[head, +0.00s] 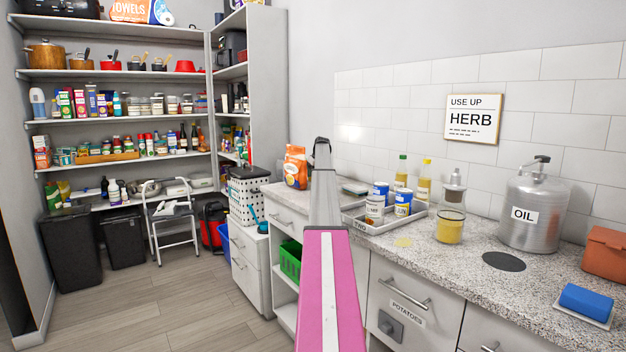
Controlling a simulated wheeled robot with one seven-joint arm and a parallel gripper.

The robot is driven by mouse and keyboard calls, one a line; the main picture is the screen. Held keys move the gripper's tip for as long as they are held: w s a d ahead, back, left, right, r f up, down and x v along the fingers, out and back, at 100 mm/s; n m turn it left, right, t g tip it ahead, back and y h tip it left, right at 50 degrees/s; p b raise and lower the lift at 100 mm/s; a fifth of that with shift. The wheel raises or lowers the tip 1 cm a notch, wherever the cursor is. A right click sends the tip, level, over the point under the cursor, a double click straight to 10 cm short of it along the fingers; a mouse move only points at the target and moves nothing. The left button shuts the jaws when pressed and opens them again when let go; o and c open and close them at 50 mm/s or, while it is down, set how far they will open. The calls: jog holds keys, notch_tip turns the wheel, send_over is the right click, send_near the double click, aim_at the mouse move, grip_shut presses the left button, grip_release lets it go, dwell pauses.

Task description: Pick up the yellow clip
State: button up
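I cannot make out a yellow clip for certain in the head view. A small flat pale-yellow patch (404,242) lies on the speckled counter (465,250), in front of the tray; its shape is too unclear to name. My arm, pink and grey, rises through the middle of the view. Its dark end, where my gripper (322,147) is, stands above the counter's far left part, seen against the wall. The fingers are not clear, and I see nothing held. My arm hides part of the counter and the drawers behind it.
A grey tray (384,226) holds cans and bottles. Right of it stand a jar with yellow contents (450,229), an oil can (534,212) and a blue block (587,302). An orange bag (296,167) stands at the counter's far end. Open floor (185,300) lies left.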

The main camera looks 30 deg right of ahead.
jog(key=shift+x, duration=0.85)
jog(key=c, duration=1)
